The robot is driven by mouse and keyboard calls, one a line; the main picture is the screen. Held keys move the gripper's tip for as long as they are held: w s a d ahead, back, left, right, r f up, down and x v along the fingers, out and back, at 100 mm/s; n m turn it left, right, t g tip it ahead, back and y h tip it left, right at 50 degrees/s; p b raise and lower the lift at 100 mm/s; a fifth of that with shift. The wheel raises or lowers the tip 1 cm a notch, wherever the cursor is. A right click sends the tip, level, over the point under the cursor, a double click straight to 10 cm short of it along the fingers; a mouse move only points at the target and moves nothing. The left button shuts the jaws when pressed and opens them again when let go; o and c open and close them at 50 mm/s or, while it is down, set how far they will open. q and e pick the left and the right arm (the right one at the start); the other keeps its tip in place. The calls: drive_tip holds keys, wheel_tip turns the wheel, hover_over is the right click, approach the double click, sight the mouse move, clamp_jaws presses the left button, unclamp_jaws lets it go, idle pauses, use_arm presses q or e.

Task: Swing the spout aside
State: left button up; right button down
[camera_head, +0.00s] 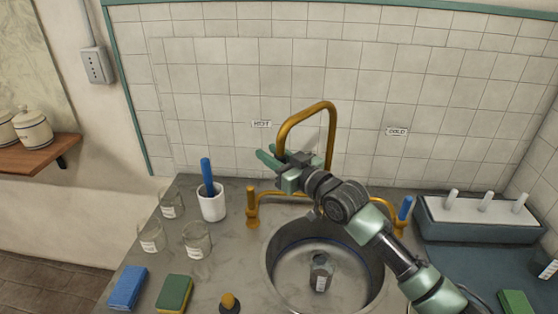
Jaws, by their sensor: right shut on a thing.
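The brass spout (308,113) is a tall bent pipe rising behind the round sink (271,262). Its bend reaches up and to the left in front of the tiled wall. My right gripper (268,157) is at the spout's left, downturned end and is shut on the spout; its fingers point left. The exact contact is partly hidden by the gripper. My right arm crosses over the right part of the sink. A brass tap (252,209) stands left of the sink, and a blue-handled tap (404,209) stands right of it. My left gripper is not in view.
A labelled glass jar (321,272) is in the sink. A white cup (212,205) with a blue-handled tool and several glass beakers (196,239) stand to the left. A blue sponge (127,288) and a green sponge (174,294) lie in front. A grey rack (475,220) stands right.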

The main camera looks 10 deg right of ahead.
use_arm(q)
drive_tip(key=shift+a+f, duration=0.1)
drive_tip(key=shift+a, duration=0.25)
use_arm(e)
drive_tip(key=shift+w+d+r+h, duration=0.3)
drive_tip(key=shift+w+d+r, duration=0.05)
drive_tip(key=shift+w+d, duration=0.15)
drive_tip(key=c, duration=1.4)
unclamp_jaws()
drive_tip(key=shift+o, duration=1.4)
drive_tip(key=shift+w+d+f, duration=0.1)
drive_tip(key=shift+d, duration=0.1)
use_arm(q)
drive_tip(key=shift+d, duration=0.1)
use_arm(e)
drive_tip(key=shift+f, duration=0.2)
drive_tip(key=shift+a, duration=0.15)
drive_tip(key=shift+f, duration=0.1)
